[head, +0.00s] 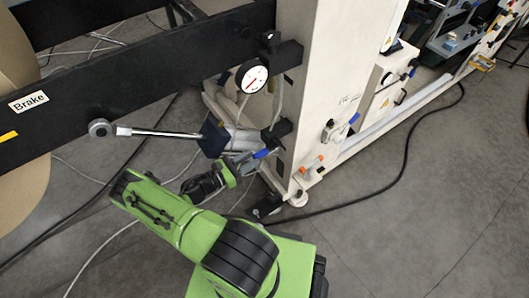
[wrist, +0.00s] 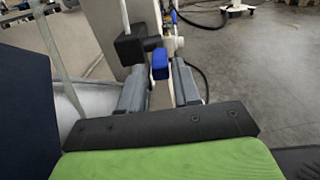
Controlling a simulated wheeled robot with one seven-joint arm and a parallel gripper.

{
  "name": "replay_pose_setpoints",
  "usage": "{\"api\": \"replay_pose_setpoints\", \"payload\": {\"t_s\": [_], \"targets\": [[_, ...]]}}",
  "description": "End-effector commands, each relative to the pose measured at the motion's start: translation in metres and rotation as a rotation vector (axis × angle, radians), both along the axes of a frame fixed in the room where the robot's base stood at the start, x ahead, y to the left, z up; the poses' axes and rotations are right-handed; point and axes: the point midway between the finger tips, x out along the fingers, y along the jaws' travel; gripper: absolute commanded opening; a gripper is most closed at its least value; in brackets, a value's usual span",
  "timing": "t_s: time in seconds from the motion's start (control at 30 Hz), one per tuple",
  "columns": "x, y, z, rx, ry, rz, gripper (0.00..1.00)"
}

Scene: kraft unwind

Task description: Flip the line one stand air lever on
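A small air valve with a blue lever (head: 262,153) sits at the lower corner of the cream machine stand, below a black fitting. My gripper (head: 243,162) is right at this lever, coming from the lower left. In the wrist view the blue lever (wrist: 160,65) shows between the tips of my open gripper (wrist: 158,77), with a gap to the finger on either side. I cannot tell how deep the lever lies between the fingers. The valve body is partly hidden. A second blue lever (head: 354,118) is on the stand's right face, apart from my gripper.
A pressure gauge (head: 252,77) is mounted above the valve. A metal rod (head: 160,133) with a round end sticks out to the left, under the black beam (head: 130,75) labelled "Brake". Hoses cross the floor; the right floor is mostly clear.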

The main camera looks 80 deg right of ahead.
Motion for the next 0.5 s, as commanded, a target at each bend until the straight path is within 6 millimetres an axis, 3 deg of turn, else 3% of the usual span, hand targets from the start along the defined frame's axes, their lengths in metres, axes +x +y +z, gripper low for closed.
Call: {"api": "replay_pose_setpoints", "payload": {"t_s": [0.23, 0.5], "targets": [[-0.036, -0.04, -0.002, 0.0, -0.001, -0.004, 0.32], [-0.045, -0.05, 0.0, 0.001, -0.001, 0.0, 0.32]]}}
